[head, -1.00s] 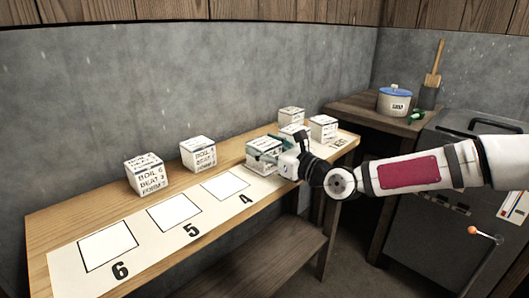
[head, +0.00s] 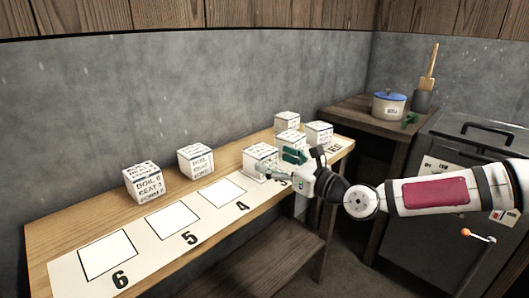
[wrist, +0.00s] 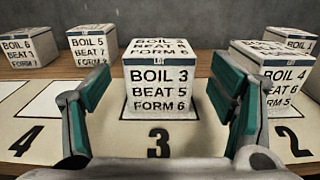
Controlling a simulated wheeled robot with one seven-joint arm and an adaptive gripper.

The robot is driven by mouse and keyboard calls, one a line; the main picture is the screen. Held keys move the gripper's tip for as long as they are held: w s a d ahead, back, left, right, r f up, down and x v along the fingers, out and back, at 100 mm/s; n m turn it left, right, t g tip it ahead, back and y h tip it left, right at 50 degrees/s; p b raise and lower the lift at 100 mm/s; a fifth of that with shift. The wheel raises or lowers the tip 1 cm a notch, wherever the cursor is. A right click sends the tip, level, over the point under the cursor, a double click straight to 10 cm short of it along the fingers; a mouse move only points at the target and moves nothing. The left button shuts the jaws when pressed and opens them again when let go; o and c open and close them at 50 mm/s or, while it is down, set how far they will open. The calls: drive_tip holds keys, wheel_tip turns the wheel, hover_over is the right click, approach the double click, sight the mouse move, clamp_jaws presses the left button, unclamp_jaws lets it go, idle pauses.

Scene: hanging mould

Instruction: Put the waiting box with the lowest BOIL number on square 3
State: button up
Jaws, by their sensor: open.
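The box reading BOIL 3, BEAT 5, FORM 6 (wrist: 160,85) stands upright on square 3 (wrist: 115,138), whose number shows in front of it. It also shows in the head view (head: 260,158). My gripper (head: 281,166) is open in front of this box. In the wrist view its fingers (wrist: 160,95) are spread to the box's left and right, with gaps beside it. Behind the strip at the left wait a BOIL 5 box (wrist: 90,47) and a BOIL 6 box (wrist: 30,47). A BOIL 4 box (wrist: 275,80) stands on square 2 at the right.
Another box (head: 287,122) stands at the back right of the bench, and one (head: 319,134) near its right end. Squares 4 (head: 222,193), 5 (head: 172,220) and 6 (head: 108,255) are empty. A blue-lidded pot (head: 389,105) stands on a side table.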

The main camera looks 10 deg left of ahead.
drive_tip(key=p+v, duration=0.1)
drive_tip(key=v, duration=0.5)
drive_tip(key=shift+s, duration=0.2)
drive_tip(key=shift+d, duration=0.25)
